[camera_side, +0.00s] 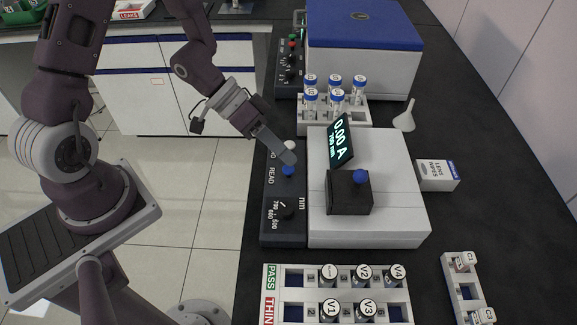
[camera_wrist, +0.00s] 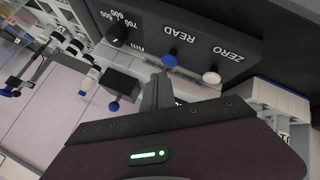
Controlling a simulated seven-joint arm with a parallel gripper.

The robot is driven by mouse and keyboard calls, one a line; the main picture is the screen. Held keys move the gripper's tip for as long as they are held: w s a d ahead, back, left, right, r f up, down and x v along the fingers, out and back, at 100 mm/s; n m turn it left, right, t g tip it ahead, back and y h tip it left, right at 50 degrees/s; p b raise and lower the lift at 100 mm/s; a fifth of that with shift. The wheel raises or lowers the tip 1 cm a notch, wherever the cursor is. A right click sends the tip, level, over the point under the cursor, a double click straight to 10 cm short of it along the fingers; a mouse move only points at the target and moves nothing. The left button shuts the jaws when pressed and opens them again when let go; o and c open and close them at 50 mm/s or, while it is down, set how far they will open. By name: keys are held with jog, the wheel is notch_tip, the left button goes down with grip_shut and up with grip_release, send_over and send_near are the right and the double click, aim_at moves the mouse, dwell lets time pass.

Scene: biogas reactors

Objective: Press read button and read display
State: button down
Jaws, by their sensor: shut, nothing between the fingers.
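The dark control panel (camera_side: 268,222) stands along the left side of the white spectrophotometer (camera_side: 395,228). Its blue READ button (camera_side: 288,171) also shows in the wrist view (camera_wrist: 170,61), with the white ZERO button (camera_wrist: 211,76) beside it. The wavelength knob (camera_side: 287,211) sits nearer the camera on the panel.
A black sample holder with a blue knob (camera_side: 360,177) sits on the instrument. A rack of blue-capped vials (camera_side: 362,116) stands behind, a PASS/THIN rack (camera_side: 400,312) in front. A funnel (camera_side: 405,117), a lens wipes box (camera_side: 440,176) and a cuvette rack (camera_side: 452,283) stand right.

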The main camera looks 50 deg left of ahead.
aim_at(284, 166)
jog(key=shift+f, duration=0.1)
jog(key=shift+f, duration=0.35)
jog(key=shift+f, duration=0.85)
dwell(1.0)
jog(key=shift+r, duration=1.3)
jog(key=shift+r, duration=2.5)
